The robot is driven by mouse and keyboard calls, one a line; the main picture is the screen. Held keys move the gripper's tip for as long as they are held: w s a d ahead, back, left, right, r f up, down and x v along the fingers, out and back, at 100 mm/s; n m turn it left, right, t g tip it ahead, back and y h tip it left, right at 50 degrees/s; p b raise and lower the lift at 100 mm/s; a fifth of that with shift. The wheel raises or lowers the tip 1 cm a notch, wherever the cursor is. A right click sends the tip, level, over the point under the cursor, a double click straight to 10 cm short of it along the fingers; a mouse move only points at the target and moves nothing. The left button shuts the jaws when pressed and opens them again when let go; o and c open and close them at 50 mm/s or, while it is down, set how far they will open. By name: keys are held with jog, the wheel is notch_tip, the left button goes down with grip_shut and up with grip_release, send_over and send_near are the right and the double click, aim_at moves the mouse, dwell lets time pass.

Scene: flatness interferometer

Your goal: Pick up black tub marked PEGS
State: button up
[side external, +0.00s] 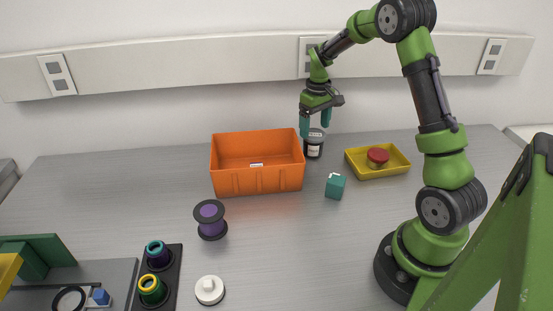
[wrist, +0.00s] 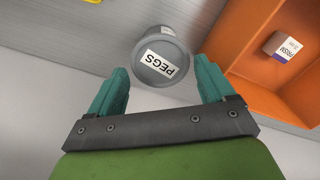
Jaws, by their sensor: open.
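The tub marked PEGS (side external: 314,146) is a small dark round tub with a white label. It stands upright at the back of the table, just right of the orange bin. In the wrist view the tub (wrist: 160,58) shows its PEGS label, between and just beyond my fingertips. My gripper (side external: 315,122) points down at the tub, with its teal fingers apart. In the wrist view my gripper (wrist: 160,84) is open, with a finger to either side of the tub and nothing held. Whether a finger touches the tub I cannot tell.
The orange bin (side external: 258,182) stands close to the left and holds a box marked PRISM (wrist: 286,46). A yellow tray (side external: 400,163) with a red-topped object (side external: 377,156) lies right. A teal cube (side external: 335,187), purple spool (side external: 210,217) and white knobbed disc (side external: 209,289) stand nearer.

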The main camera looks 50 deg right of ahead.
aim_at(314, 134)
notch_tip(314, 134, down, 6)
jog(key=shift+r, duration=0.1)
jog(key=shift+c, duration=0.3)
jog(key=c, duration=0.6)
